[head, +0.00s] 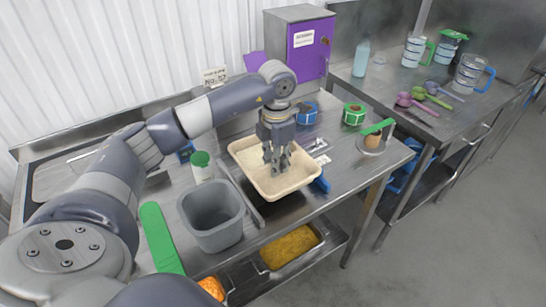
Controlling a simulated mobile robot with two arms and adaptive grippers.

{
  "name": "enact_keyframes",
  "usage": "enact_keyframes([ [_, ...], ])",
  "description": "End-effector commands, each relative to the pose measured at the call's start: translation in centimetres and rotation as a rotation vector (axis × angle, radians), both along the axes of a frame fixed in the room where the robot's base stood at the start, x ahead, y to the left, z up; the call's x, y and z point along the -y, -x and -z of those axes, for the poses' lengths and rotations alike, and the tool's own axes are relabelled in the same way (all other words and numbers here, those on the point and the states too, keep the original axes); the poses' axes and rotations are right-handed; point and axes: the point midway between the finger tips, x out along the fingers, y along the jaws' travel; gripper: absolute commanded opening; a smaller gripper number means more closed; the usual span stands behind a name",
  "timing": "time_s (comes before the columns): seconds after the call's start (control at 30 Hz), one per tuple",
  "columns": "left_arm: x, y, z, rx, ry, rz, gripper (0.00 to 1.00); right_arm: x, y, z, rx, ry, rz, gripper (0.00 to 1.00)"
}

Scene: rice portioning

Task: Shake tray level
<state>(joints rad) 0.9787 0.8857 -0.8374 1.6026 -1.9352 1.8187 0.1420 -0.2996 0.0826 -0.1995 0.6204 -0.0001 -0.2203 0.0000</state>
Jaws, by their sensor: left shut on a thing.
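A shallow beige tray (236,153) with rounded corners is in the middle of the steel table, near its front edge. A pale layer lies in it, but I cannot tell its grains or how even it is. My left gripper (276,168) reaches down over the far part of the tray, its fingers pointing down and shut on the tray. The fingers hide the exact spot of contact. Whether the tray rests on the surface or is slightly raised cannot be told. My right gripper is not in view.
A grey bin (212,222) and a green-lidded container (201,165) stand left of the tray. A blue object (322,184) is close to its right. A purple-fronted cabinet (308,48) stands behind. A pan of yellow food (290,246) is on the shelf below.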

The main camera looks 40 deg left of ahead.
Motion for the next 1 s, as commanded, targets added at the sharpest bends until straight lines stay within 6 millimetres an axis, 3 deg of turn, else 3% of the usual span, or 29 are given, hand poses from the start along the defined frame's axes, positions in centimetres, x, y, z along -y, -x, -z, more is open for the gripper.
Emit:
enact_keyframes([
  [0.07,0.5,0.2,-0.1,0.001,0.000,0.000,0.00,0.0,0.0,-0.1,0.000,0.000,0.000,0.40],
  [0.37,-2.1,-0.9,0.0,0.001,0.000,-0.002,0.00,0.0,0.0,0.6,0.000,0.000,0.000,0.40],
  [0.67,0.4,0.2,0.0,0.000,-0.001,-0.001,0.00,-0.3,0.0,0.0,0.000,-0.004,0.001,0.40],
  [0.9,-2.1,-0.9,0.1,0.001,-0.001,-0.005,0.00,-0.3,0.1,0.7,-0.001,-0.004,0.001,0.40],
  [1.0,-1.8,-0.8,-0.1,0.001,0.000,0.001,0.00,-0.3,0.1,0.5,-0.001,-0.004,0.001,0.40],
])
